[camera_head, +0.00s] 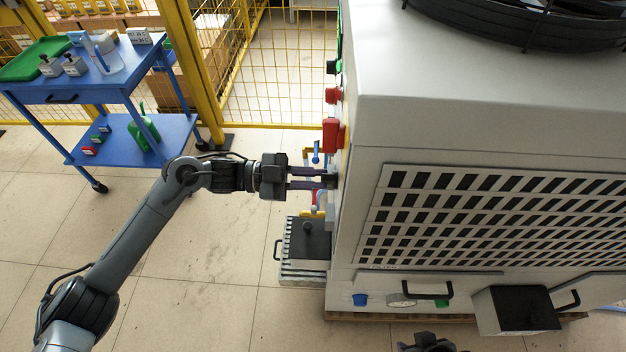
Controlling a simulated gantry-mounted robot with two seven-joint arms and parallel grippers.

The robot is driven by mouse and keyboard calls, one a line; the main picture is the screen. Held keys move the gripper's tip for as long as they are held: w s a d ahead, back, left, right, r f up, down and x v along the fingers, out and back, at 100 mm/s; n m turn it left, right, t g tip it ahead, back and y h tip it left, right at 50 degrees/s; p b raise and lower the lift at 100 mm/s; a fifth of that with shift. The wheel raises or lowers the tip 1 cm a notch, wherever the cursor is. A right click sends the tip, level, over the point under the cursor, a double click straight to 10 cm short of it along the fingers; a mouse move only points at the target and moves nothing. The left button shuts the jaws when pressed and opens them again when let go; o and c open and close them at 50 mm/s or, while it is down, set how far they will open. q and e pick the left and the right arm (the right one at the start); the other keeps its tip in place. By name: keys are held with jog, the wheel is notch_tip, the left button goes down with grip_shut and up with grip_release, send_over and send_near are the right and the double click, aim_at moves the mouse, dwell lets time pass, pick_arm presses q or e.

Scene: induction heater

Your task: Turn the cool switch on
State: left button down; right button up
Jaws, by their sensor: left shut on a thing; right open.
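The grey-white heater cabinet (450,110) fills the right side, and its control panel is on its left side face, seen nearly edge-on. My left gripper (326,179) reaches that panel from the left, with its two fingers around a small dark switch knob (333,181). It is shut on this knob; the fingers and the steep angle hide most of it. I cannot read its label or tell which way it is turned. My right gripper (427,343) shows only in part at the bottom edge, away from the panel, and it is open.
Above the held knob, a red switch box (333,135), a red button (331,95) and a black knob (332,67) stick out of the panel. Pipes and a block-shaped unit (308,240) lie below. A blue cart (90,85) and yellow fence (205,75) stand at the back left.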

pick_arm(q)
jog(key=shift+m, duration=0.4)
jog(key=c, duration=1.1)
grip_release()
jog(key=shift+a, duration=0.1)
jog(key=a+p, duration=0.1)
jog(key=a, duration=0.9)
jog(key=shift+w+a+p, duration=0.15)
jog(key=shift+a+p, duration=0.2)
jog(key=shift+p, duration=0.05)
